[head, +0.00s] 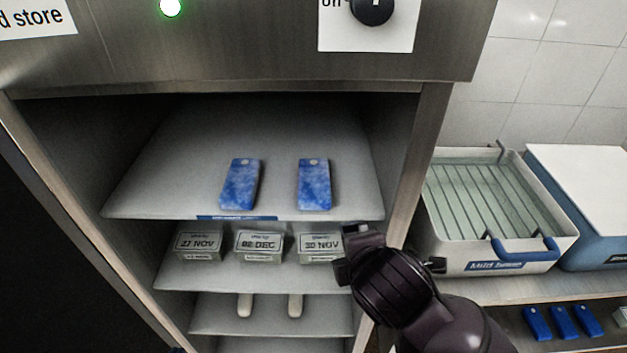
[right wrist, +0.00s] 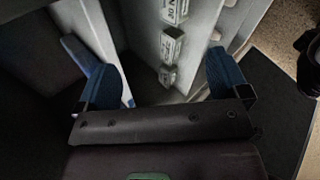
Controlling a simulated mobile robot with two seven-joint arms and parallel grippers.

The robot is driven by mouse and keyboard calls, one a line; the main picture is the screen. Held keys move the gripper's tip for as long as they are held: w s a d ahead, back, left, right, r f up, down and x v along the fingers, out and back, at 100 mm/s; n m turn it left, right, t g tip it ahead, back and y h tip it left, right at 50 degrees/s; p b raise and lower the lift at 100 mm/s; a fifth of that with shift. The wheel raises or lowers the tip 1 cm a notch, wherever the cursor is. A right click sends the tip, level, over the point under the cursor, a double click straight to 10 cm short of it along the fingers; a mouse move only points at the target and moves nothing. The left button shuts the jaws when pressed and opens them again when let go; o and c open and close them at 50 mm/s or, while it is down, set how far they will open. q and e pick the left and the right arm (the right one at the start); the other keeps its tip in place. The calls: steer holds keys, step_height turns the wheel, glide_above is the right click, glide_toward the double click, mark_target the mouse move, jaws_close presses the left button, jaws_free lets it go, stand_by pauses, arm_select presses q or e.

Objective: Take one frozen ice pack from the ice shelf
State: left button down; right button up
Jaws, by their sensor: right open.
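Two frosted blue ice packs, a left one (head: 240,184) and a right one (head: 313,184), lie side by side on the upper shelf (head: 160,190) of the open steel cabinet in the head view. My right gripper (head: 352,250) is at the cabinet's right side, below and right of the right ice pack and apart from it. In the right wrist view its blue fingers (right wrist: 160,75) are spread wide with nothing between them. My left gripper is not in view.
Dated boxes (head: 259,245) stand on the shelf below; they also show in the right wrist view (right wrist: 171,46). The cabinet's right post (head: 415,170) is beside my right arm. A white basket (head: 455,255) stands on the right counter, with blue packs (head: 562,321) below it.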

mark_target(315, 191)
steer(key=w+a+r+n+t+h, duration=0.1)
steer(key=a+r+n+t, duration=0.15)
steer(key=r+n, duration=0.4)
steer(key=a+r+n+t, duration=0.2)
steer(key=a+r+n, duration=0.15)
steer(key=n, duration=0.55)
steer(key=x, duration=0.4)
steer(key=f+x, duration=0.1)
steer(key=x, duration=0.1)
steer(key=shift+s+a+r, duration=0.1)
steer(key=shift+s+a, duration=0.15)
steer(key=shift+a, duration=0.05)
steer(key=shift+f+p+x, duration=0.15)
steer(key=shift+p+x, duration=0.2)
steer(key=shift+x, duration=0.95)
steer(key=shift+f+p+x, duration=0.2)
steer(key=shift+p+x, duration=0.15)
steer(key=shift+x, duration=1)
steer(key=shift+s+a, duration=0.1)
steer(key=shift+s, duration=0.05)
steer(key=c, duration=1.1)
